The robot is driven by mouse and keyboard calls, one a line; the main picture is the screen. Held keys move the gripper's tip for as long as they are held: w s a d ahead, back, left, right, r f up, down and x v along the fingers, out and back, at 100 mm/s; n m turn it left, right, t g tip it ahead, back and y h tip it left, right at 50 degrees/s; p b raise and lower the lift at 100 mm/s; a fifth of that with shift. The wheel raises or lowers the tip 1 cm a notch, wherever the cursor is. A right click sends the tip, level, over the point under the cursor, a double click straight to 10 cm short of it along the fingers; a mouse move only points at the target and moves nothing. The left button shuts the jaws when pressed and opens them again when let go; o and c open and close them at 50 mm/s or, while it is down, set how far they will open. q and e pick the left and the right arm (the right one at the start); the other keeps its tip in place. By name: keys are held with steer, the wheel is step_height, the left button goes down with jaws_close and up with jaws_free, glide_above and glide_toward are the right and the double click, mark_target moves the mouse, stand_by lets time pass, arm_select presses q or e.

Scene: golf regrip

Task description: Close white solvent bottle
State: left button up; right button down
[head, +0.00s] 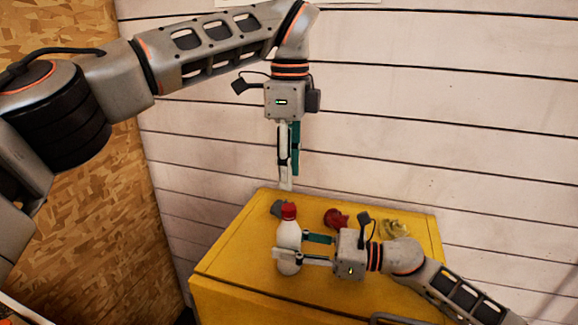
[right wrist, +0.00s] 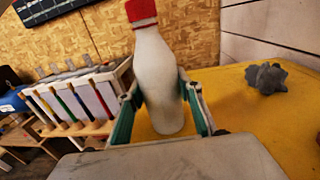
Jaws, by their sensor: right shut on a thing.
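The white solvent bottle (head: 288,235) is upright over the yellow cabinet top, with a red cap (head: 288,210) sitting on its neck. In the right wrist view the bottle (right wrist: 157,75) and its red cap (right wrist: 141,10) stand between my fingers, leaning slightly in the picture. My right gripper (head: 303,248) comes from the right and is shut around the bottle's body. Whether the base touches the top is unclear. My left gripper (head: 288,178) points down above the bottle, apart from the cap and holding nothing visible. Its fingers overlap in this view, so its opening is unclear.
The yellow cabinet (head: 235,262) has a grey knobbly piece (head: 276,208), a red object (head: 335,218) and a yellowish clear object (head: 395,228) towards its back. A white plank wall stands behind. A rack with coloured bars (right wrist: 75,100) shows in the right wrist view.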

mark_target(289, 207)
arm_select(q)
steer(key=n, duration=0.3)
steer(key=shift+r+n, duration=0.1)
steer(key=shift+n, duration=0.2)
steer(key=n, duration=0.4)
steer(key=shift+r+n, duration=0.1)
steer(key=shift+n, duration=0.3)
steer(key=shift+f, duration=4.05)
jaws_close()
